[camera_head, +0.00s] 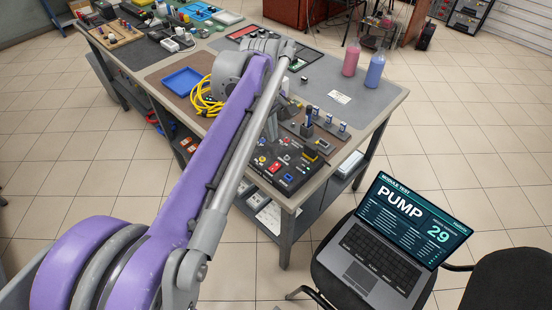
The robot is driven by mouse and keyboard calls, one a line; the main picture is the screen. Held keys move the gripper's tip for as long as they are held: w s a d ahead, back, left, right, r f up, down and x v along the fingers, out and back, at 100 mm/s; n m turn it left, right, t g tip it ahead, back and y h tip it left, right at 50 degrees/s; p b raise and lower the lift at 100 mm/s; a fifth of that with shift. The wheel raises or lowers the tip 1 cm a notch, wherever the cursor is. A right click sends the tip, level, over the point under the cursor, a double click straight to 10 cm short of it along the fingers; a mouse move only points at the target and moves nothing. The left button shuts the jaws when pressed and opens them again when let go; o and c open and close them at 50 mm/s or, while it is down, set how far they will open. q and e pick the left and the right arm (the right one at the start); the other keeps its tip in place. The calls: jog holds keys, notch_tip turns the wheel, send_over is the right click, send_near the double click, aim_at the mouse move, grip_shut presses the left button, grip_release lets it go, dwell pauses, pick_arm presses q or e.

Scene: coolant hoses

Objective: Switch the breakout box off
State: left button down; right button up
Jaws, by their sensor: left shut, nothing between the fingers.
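The breakout box (285,168) is a dark, flat panel at the near corner of the workbench. It carries a red rocker switch (274,168), a yellow button, a blue button and several small sockets and knobs. My left arm crosses the view from the lower left and covers the box's left side. My left gripper (271,130) is mostly hidden behind this arm, just beyond the box; it is shut and empty. I cannot tell whether it touches anything. The switch's position is too small to read. My right gripper is not in view.
Fittings on a dark block (316,135) stand right behind the box. A yellow hose (206,98) and a blue tray (182,80) lie left of my arm. Pink (351,59) and blue (375,70) bottles stand at the far right. A laptop (385,250) sits on a chair in front.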

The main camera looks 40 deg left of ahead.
aim_at(277, 165)
pick_arm(q)
jog(key=f, duration=0.4)
jog(key=w+f+b, duration=0.1)
jog(key=f, duration=0.7)
jog(key=shift+w+d+f, duration=0.1)
jog(key=shift+w+f, duration=0.05)
jog(key=shift+w, duration=0.1)
